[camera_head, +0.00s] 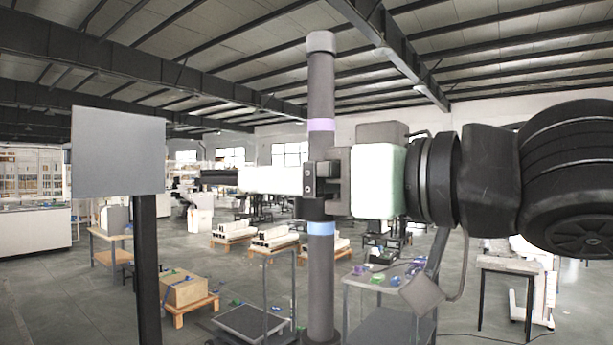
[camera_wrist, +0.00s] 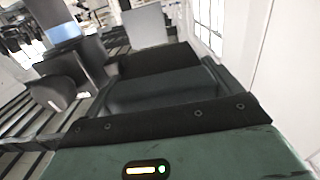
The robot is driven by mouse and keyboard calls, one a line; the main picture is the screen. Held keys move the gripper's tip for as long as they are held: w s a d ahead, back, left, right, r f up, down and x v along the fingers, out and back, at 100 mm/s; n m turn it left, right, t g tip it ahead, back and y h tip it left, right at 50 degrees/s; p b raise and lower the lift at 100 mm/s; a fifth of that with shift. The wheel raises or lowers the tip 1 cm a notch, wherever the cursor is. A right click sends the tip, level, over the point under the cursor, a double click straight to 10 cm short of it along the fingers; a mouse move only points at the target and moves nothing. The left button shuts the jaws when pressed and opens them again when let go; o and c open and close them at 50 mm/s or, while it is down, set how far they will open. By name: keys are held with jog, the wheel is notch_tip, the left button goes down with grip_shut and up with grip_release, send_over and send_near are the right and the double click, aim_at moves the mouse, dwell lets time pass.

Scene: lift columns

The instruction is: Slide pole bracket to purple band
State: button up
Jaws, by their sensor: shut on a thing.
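A grey upright pole (camera_head: 321,275) stands in the middle of the head view. It carries a purple band (camera_head: 322,124) high up and a light blue band (camera_head: 321,228) lower down. The dark pole bracket (camera_head: 311,209) sits around the pole just above the blue band, well below the purple one. A white bar with a black end reaches left from it. My gripper (camera_head: 322,180) comes in from the right and is shut on the bracket, partly hiding it. The wrist view shows the blue band (camera_wrist: 62,31) at upper left; the dark fingers hide much of the grip.
A grey square panel (camera_head: 118,151) on a dark post stands to the left, apart from the pole. A grey table (camera_head: 385,281) with small coloured items stands at the right behind the pole. The space around the pole between bracket and purple band looks clear.

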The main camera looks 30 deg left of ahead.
notch_tip(320, 180, up, 6)
jog(key=p, duration=0.4)
jog(key=shift+r, duration=0.15)
jog(key=o, duration=1.1)
jog(key=shift+f, duration=0.2)
jog(key=shift+f, duration=0.1)
